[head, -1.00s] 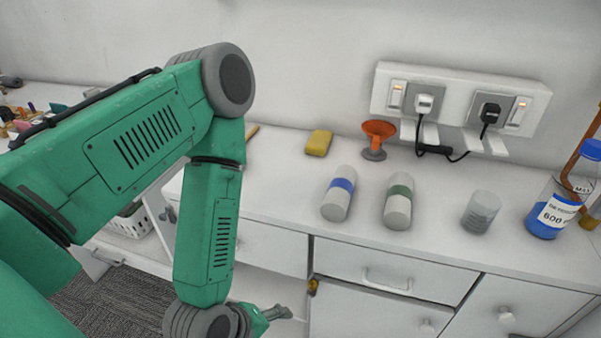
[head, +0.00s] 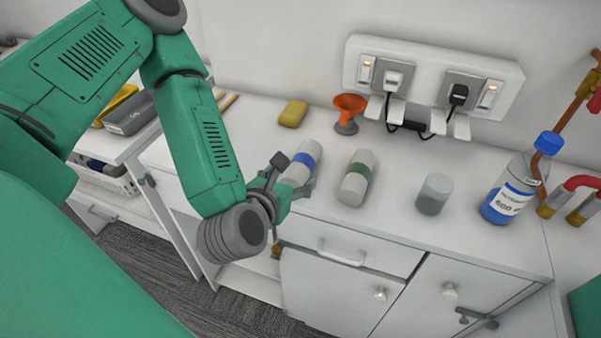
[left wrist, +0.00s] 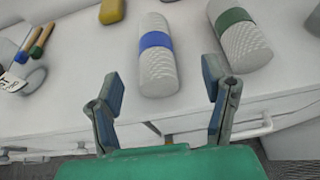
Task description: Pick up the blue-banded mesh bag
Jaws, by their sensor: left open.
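The blue-banded mesh bag (head: 301,163) is a pale, rounded cylinder lying on the white counter; my left gripper partly covers its lower part in the head view. In the left wrist view the blue-banded bag (left wrist: 157,56) lies just beyond and between the fingertips. My left gripper (head: 292,176) is open and empty at the counter's front edge; its two spread fingers (left wrist: 163,92) show in the left wrist view with a gap to the bag. A similar green-banded mesh bag (head: 357,178) lies to the right, apart from it. My right gripper is not in view.
A yellow sponge (head: 293,113) and an orange funnel (head: 349,106) stand behind the bags. A grey mesh cup (head: 434,194) and a blue-capped bottle (head: 508,190) are to the right. Drawers with handles (head: 341,254) lie below the counter edge. A power socket panel (head: 430,80) is on the wall.

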